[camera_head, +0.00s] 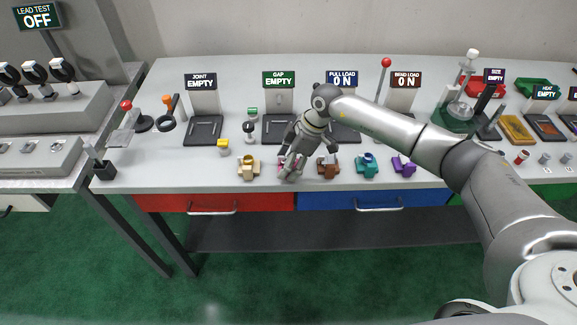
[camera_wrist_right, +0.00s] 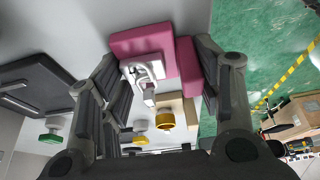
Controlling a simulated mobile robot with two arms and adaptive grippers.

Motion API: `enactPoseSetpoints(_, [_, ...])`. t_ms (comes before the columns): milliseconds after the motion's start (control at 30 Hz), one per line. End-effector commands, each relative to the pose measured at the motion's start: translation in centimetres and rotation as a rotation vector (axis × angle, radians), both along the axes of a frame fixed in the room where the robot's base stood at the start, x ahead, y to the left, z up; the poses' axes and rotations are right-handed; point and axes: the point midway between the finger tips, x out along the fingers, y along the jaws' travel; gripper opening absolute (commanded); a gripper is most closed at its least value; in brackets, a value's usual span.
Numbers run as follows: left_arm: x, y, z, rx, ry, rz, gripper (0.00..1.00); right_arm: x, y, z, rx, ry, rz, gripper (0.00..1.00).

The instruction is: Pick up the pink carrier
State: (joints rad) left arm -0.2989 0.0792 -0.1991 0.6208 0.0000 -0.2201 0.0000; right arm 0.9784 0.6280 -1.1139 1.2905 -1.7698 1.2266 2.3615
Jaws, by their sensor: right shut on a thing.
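The pink carrier (camera_wrist_right: 143,40) shows in the right wrist view between the fingers of my right gripper (camera_wrist_right: 157,66), with a white and grey fitting on it. My right gripper is shut on it. In the head view my right gripper (camera_head: 290,168) reaches down at the table's front edge and hides most of the pink carrier. Whether the carrier touches the table is hard to tell. My left gripper is not in view.
A tan carrier (camera_head: 248,169) stands close on the left, a brown carrier (camera_head: 328,168) close on the right. A teal carrier (camera_head: 367,166) and a purple carrier (camera_head: 403,168) are farther right. Behind are stations with signs, including a GAP tray (camera_head: 279,130).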

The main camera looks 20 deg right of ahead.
Motion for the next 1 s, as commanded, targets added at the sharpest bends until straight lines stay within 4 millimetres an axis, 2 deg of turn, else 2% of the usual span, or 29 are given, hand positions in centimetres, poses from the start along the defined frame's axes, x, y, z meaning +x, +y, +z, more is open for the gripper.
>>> enactPoseSetpoints(33, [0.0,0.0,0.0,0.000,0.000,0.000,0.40,0.0,0.0,0.0,0.000,-0.001,0.000,0.38])
enactPoseSetpoints(100, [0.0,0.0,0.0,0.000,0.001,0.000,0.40,0.0,0.0,0.1,0.001,-0.001,0.000,0.31])
enactPoseSetpoints(367, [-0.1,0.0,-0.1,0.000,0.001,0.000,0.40,0.1,0.0,0.2,0.000,-0.002,0.000,0.31])
enactPoseSetpoints(533, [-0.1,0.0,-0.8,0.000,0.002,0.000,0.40,0.1,0.0,1.1,0.002,-0.005,0.001,0.31])
enactPoseSetpoints(667, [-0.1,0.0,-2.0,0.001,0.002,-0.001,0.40,0.1,0.0,2.8,0.000,-0.006,0.002,0.31])
enactPoseSetpoints(733, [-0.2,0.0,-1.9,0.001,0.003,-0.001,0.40,-0.6,-0.3,3.9,0.001,-0.004,0.002,0.31])
enactPoseSetpoints(867, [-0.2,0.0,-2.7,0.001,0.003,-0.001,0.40,-2.5,-1.0,6.1,-0.001,-0.006,0.002,0.31])
enactPoseSetpoints(1000, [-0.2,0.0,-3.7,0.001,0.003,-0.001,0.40,-5.0,-1.8,9.2,-0.002,-0.008,0.002,0.31])
